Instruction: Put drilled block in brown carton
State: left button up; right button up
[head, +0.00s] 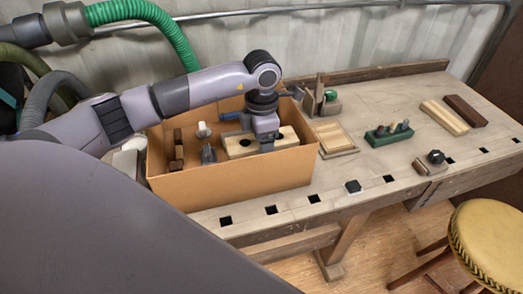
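The brown carton (235,184) stands open on the left part of the workbench. The drilled block (290,141), pale wood with dark round holes, is inside the carton's walls at the right side. My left gripper (267,146) reaches down over the carton and is at the middle of the block. The fingers are small and partly merged with the block, so I cannot tell whether they grip it. Whether the block rests on the carton's floor is hidden by the front wall. My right gripper is not in view.
The carton also holds dark wooden pieces (178,150), a white item (203,130) and a grey tool (209,153). Right of it are a wooden panel (334,138), a green holder (388,137) and two wooden bars (444,117). A stool (490,240) stands in front.

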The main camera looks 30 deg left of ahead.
pick_arm(q)
notch_tip(320, 180, down, 3)
jog(key=shift+f, duration=0.1)
jog(key=shift+f+b, duration=0.5)
jog(key=o, duration=1.3)
jog(key=shift+r+p, duration=0.55)
jog(key=shift+r, duration=0.05)
notch_tip(320, 180, up, 12)
jog(key=shift+r+b, duration=0.1)
jog(key=shift+b, duration=0.45)
